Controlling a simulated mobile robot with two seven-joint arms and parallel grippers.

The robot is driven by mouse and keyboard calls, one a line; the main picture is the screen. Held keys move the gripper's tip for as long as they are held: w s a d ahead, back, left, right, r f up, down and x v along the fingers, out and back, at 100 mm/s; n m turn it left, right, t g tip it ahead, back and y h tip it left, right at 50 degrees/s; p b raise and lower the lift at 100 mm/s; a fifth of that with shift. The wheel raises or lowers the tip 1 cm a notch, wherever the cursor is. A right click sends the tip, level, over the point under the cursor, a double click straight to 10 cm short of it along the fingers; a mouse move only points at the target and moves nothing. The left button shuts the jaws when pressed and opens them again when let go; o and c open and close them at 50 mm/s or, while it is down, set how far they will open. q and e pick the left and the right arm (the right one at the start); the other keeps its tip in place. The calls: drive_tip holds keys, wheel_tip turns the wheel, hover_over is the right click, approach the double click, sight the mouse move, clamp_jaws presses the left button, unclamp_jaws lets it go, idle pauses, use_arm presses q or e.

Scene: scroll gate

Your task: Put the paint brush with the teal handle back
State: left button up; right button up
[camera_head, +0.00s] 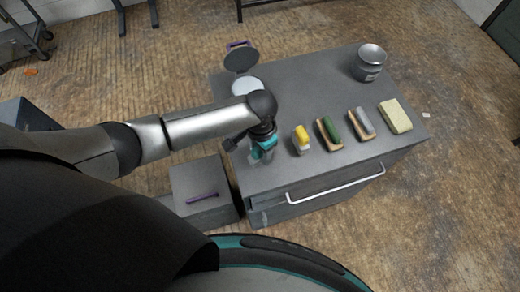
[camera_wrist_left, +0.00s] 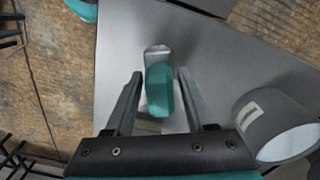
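The paint brush with the teal handle (camera_wrist_left: 160,88) is between the two fingers of my left gripper (camera_wrist_left: 160,76) in the left wrist view. The fingers are apart, with a gap on each side of the handle. In the head view my left gripper (camera_head: 261,152) points down over the near left part of the grey table top and hides most of this brush. My right gripper is not in view.
Brushes with yellow (camera_head: 302,137), green (camera_head: 331,129) and grey (camera_head: 362,123) tops and a pale block (camera_head: 395,117) lie to the right. A metal can (camera_head: 370,63) stands at the back right. A white-topped container (camera_head: 246,87) is behind my gripper. The table's middle is clear.

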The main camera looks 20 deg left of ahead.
use_arm(q)
drive_tip(key=shift+o, duration=0.8)
wheel_tip(320, 180, up, 12)
drive_tip(key=shift+r+p, duration=0.1)
drive_tip(key=shift+p, duration=0.95)
